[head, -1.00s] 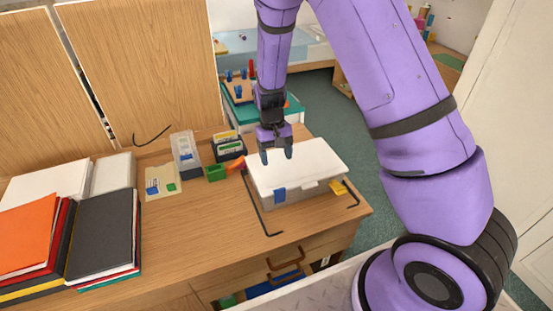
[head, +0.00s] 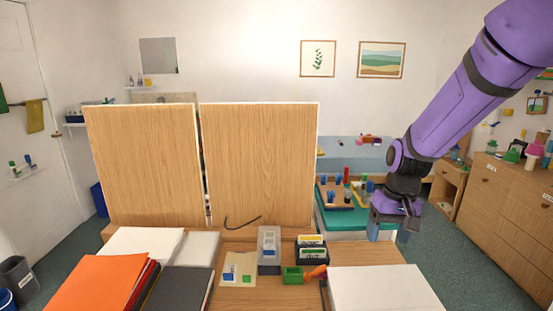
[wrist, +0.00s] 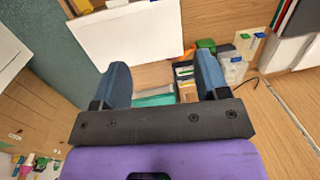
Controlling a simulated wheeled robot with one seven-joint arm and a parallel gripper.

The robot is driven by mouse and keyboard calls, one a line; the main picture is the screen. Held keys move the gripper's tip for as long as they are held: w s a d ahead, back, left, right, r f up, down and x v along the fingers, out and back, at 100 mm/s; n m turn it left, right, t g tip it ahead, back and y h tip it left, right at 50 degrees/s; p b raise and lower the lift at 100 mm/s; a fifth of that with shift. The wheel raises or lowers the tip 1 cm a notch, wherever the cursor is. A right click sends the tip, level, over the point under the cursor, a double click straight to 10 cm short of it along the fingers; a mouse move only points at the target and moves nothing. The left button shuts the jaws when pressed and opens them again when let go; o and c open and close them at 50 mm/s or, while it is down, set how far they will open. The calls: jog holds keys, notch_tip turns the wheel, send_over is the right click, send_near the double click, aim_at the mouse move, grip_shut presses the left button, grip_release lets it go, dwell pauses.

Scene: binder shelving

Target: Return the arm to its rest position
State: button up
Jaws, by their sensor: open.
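My purple arm reaches in from the upper right of the head view. My gripper (head: 393,228) hangs in the air near the right end of the desk, above and behind the white box (head: 385,288). In the wrist view my gripper (wrist: 165,85) shows two blue-grey fingers wide apart with nothing between them. The white box also shows in the wrist view (wrist: 128,32), beyond the fingers and apart from them.
The desk holds stacked binders (head: 95,285), a grey bin (head: 269,250), a green box (head: 292,275) and a dark card holder (head: 311,250). Two wooden doors (head: 258,165) stand behind. A teal-topped table (head: 345,212) with blocks is close to my gripper. Floor shows at right.

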jog(key=s+d+r+t, duration=0.2)
jog(key=s+r, duration=0.7)
jog(key=s, duration=0.2)
jog(key=s+d+r+t+h, duration=0.1)
jog(key=s+d+r+t, duration=0.2)
jog(key=s+r, duration=0.5)
jog(key=s, duration=0.3)
jog(key=shift+s+r+t, duration=0.2)
jog(key=shift+r+t, duration=0.1)
jog(key=shift+r, duration=0.1)
jog(key=shift+w, duration=0.15)
